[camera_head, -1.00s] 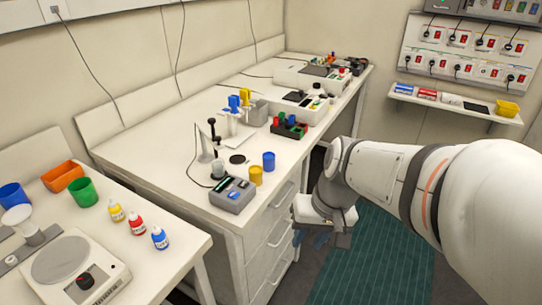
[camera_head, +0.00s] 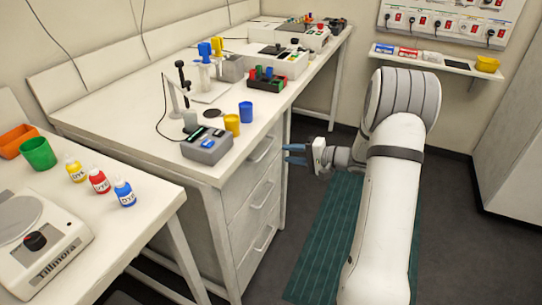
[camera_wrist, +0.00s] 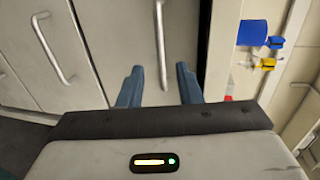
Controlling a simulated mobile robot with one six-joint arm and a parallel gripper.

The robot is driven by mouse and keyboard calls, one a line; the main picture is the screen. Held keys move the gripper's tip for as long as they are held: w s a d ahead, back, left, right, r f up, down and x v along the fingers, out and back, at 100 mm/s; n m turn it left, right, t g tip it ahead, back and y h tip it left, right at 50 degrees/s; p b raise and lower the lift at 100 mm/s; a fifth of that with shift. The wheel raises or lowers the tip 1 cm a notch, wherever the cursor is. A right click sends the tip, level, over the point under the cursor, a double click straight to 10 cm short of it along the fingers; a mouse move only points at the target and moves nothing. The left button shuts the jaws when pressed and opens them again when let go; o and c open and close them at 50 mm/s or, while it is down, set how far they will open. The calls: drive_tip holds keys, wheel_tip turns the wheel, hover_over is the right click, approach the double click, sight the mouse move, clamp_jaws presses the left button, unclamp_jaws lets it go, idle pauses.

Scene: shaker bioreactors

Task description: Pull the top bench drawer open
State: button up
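The bench (camera_head: 150,130) has a stack of drawers in its end, all flush with the front. The top drawer (camera_head: 247,172) has a bar handle (camera_head: 264,150). My gripper (camera_head: 293,154) is to the right of this handle in the head view, apart from it, with blue fingers pointing at the drawer front. In the wrist view the gripper (camera_wrist: 160,72) is open and empty. The top drawer's handle (camera_wrist: 160,45) lies ahead, lined up with the gap between the fingers. The middle drawer's handle (camera_wrist: 53,50) shows to the left.
The bench top holds a grey device (camera_head: 206,146), a yellow cup (camera_head: 232,125) and a blue cup (camera_head: 246,111) near the front edge. A side table (camera_head: 110,225) with a scale and dye bottles stands at left. The floor by the drawers, with a green mat (camera_head: 322,235), is clear.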

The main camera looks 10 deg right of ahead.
drive_tip(key=x, duration=0.7)
drive_tip(key=shift+w+a, duration=0.25)
drive_tip(key=shift+c, duration=0.4)
clamp_jaws()
